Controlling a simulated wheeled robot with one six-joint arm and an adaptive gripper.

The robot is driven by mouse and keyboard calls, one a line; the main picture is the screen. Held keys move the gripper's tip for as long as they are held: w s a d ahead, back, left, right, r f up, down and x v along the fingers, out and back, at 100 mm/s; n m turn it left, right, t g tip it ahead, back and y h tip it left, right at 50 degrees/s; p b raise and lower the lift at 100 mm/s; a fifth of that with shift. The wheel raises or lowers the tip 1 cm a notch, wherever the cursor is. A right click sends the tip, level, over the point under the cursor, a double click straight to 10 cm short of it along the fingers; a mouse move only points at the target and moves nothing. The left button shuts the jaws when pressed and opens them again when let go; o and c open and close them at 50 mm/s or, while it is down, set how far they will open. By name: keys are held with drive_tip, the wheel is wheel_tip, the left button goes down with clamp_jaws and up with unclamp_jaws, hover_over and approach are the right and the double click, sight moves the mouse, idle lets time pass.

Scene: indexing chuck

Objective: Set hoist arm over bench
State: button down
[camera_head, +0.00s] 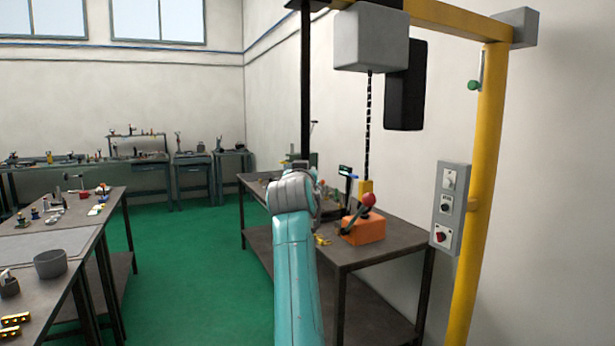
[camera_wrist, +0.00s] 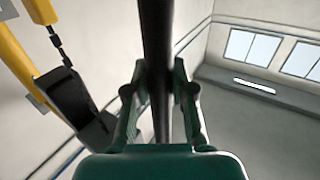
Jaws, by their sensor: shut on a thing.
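The yellow hoist arm (camera_head: 450,18) runs from the top of a yellow post (camera_head: 480,190) toward the upper left. A grey hoist block (camera_head: 371,38) hangs from it, with a dark chain (camera_head: 369,110) dropping to a yellow piece (camera_head: 366,187) over or near the bench (camera_head: 390,242). A dark upright bar (camera_head: 306,80) hangs at the arm's left end. My gripper (camera_wrist: 157,95) is shut on this bar (camera_wrist: 157,40), one finger on each side. In the head view the fingers are hidden behind my wrist.
An orange box with a red-knobbed lever (camera_head: 363,228) stands on the bench. A grey control box (camera_head: 449,207) is on the post, and a black box (camera_head: 405,85) hangs beside the chain. Workbenches with small parts (camera_head: 60,215) stand at left. Green floor (camera_head: 185,260) between is clear.

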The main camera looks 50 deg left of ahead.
drive_tip(key=shift+r, duration=0.1)
idle(0.3)
drive_tip(key=c, duration=1)
unclamp_jaws()
drive_tip(key=shift+o, duration=0.2)
drive_tip(key=v, duration=1.2)
drive_tip(key=shift+a, duration=0.1)
